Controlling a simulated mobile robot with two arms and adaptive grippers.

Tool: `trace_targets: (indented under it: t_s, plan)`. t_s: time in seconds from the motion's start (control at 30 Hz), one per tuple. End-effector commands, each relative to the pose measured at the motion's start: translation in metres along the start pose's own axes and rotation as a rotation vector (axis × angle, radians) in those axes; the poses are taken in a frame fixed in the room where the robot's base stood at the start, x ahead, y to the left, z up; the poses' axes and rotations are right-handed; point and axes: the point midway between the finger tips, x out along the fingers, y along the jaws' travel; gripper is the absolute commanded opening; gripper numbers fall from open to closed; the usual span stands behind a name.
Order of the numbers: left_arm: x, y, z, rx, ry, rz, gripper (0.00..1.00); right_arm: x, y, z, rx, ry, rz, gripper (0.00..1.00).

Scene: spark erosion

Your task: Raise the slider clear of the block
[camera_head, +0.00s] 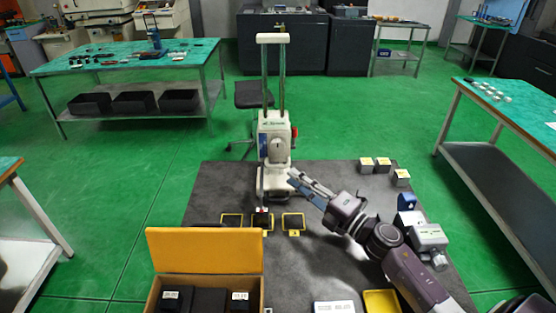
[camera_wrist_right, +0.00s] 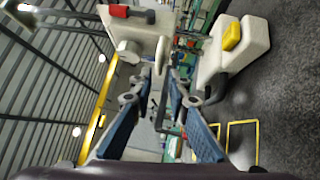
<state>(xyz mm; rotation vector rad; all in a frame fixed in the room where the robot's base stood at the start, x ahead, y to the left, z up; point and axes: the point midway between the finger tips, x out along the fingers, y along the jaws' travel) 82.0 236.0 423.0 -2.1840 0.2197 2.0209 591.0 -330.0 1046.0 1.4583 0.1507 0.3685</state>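The height gauge stands on the dark mat, with a white slider (camera_head: 275,140) on two upright chrome columns (camera_head: 274,80). The slider has a round knob and a red part, and it fills the upper left of the right wrist view (camera_wrist_right: 145,38). Below it, a small dark block (camera_head: 262,220) appears to sit in the middle yellow frame, with a small red-and-white part just above it. I cannot tell whether they touch. My right gripper (camera_head: 294,180) is just right of the gauge, below the slider body. Its blue fingers (camera_wrist_right: 159,78) are apart, with nothing clearly gripped. My left gripper is out of view.
Yellow frames (camera_head: 293,221) lie in front of the gauge. Small grey blocks (camera_head: 383,164) stand at the mat's back right. A box with an orange lid (camera_head: 205,250) is at the front left, and a yellow tray (camera_head: 381,302) at the front right.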

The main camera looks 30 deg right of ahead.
Motion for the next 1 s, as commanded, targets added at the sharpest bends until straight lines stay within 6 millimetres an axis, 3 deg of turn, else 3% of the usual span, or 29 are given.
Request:
trace_targets:
  t_s: [0.5, 0.9, 1.0]
  plan:
    - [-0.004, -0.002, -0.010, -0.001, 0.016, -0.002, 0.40, 0.067, 0.001, 0.001, 0.000, -0.001, 0.001, 0.16]
    - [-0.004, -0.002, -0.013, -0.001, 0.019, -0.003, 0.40, 0.074, 0.000, 0.000, 0.000, 0.000, 0.000, 0.16]
    - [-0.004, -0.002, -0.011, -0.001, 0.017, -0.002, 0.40, 0.074, 0.000, 0.000, 0.000, 0.000, 0.000, 0.06]
